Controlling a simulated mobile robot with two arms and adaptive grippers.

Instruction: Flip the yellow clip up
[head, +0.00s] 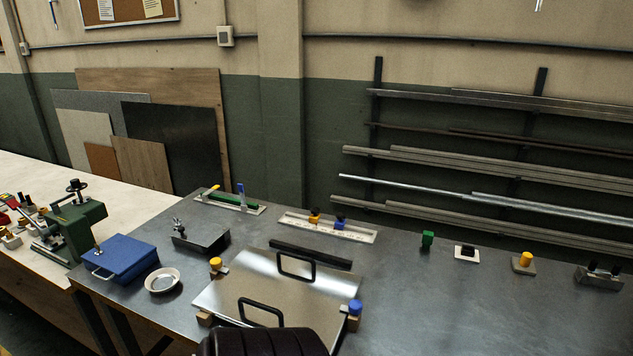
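The clips are small here, so hinge details cannot be made out. Neither of my grippers is in the head view.
A blue box (120,257), white dish (162,281) and dark tray (201,239) stand in front of the strip. A metal plate with two black handles (262,311) lies in the middle. Another strip with yellow and blue knobs (352,234) is right. The front-right tabletop is clear.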

